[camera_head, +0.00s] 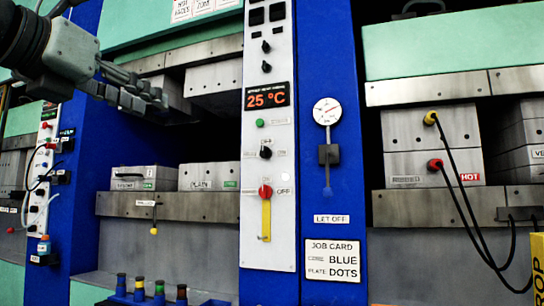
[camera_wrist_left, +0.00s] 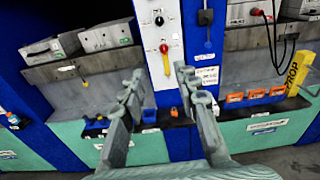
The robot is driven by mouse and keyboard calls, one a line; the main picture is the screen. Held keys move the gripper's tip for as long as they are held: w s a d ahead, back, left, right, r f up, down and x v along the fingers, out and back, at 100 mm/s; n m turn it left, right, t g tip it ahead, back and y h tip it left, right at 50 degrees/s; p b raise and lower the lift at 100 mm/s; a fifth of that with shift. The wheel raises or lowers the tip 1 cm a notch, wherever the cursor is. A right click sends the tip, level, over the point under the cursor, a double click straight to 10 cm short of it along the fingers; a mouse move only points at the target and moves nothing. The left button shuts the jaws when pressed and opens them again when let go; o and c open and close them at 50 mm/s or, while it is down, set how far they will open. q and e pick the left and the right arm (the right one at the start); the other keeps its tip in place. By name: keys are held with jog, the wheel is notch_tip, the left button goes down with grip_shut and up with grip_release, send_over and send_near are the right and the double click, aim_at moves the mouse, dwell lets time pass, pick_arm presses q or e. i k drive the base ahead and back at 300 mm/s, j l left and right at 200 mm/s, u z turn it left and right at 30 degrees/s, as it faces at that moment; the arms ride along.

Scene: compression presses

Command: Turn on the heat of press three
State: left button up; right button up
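A white control panel (camera_head: 283,231) stands on the blue press column in the middle of the head view. Its display (camera_head: 266,95) reads 25 °C in orange. Below it are a green button (camera_head: 260,123), a black rotary knob (camera_head: 265,152) and a red-hubbed yellow lever (camera_head: 266,220) hanging down beside an OFF label. The small labels at the black knob are too small to read surely. No press number is legible. My left gripper (camera_head: 150,97) is left of the panel, apart from it. In the left wrist view its fingers (camera_wrist_left: 158,82) are spread and empty, below the lever (camera_wrist_left: 166,62).
A pressure gauge (camera_head: 327,111) and a job card (camera_head: 333,260) are on the blue column. Metal mould blocks (camera_head: 145,178) sit in the left press. Cabled blocks (camera_head: 431,128) sit in the right press. A yellow post (camera_head: 538,265) stands far right.

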aim_at(265, 153)
jog(key=i+l, duration=0.25)
jog(key=i, duration=0.15)
jog(key=i+l, duration=0.2)
jog(key=i, duration=0.25)
jog(key=i+l, duration=0.25)
jog(key=i, duration=0.15)
